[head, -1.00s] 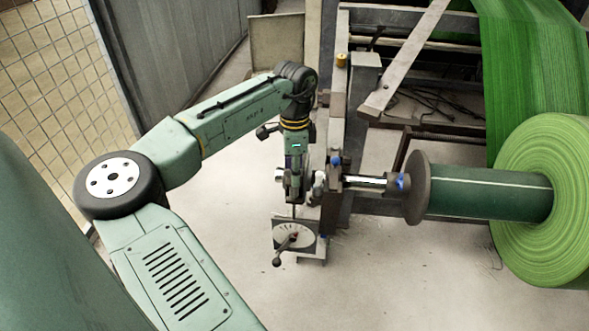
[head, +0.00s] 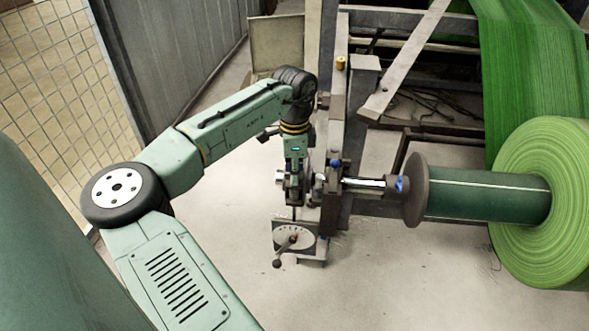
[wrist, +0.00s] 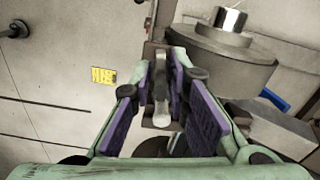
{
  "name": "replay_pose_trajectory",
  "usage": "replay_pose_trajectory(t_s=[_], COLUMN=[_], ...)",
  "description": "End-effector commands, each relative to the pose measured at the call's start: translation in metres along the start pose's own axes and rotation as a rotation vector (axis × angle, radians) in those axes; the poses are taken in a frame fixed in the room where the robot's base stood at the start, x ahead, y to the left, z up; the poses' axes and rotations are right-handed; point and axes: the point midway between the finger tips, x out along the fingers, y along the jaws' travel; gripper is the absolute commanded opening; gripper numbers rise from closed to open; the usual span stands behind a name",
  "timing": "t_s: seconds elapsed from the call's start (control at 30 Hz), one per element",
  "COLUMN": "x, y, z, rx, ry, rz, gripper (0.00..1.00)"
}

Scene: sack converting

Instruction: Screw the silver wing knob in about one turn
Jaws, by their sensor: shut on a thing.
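The silver wing knob (wrist: 160,98) shows in the wrist view as a narrow grey metal piece between my finger pads. My gripper (wrist: 162,76) has purple-lined fingers closed on both sides of the knob. In the head view my gripper (head: 295,192) points down beside the machine frame, at the left end of the shaft. The knob cannot be made out there, and its thread is hidden in both views.
A round grey metal part with a shiny stub (wrist: 222,50) sits close right of my fingers. Below my gripper is a dial plate (head: 284,241) with a ball-ended lever (head: 277,263). A green roll (head: 562,215) is at right. Open floor lies in front.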

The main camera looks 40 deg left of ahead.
Motion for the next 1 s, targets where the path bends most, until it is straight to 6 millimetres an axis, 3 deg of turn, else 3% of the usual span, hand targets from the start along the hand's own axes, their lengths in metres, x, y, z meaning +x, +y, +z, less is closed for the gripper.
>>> replay_pose_trajectory(t_s=[0.63,0.67,1.0], x=[-0.0007,-0.0007,-0.0005], y=[-0.0011,-0.0011,-0.0004], z=[0.001,0.001,0.0007], rx=[0.112,0.111,0.112], ry=[-0.001,-0.001,-0.001], rz=[-0.004,-0.004,-0.001], gripper=[0.0,0.17,0.36])
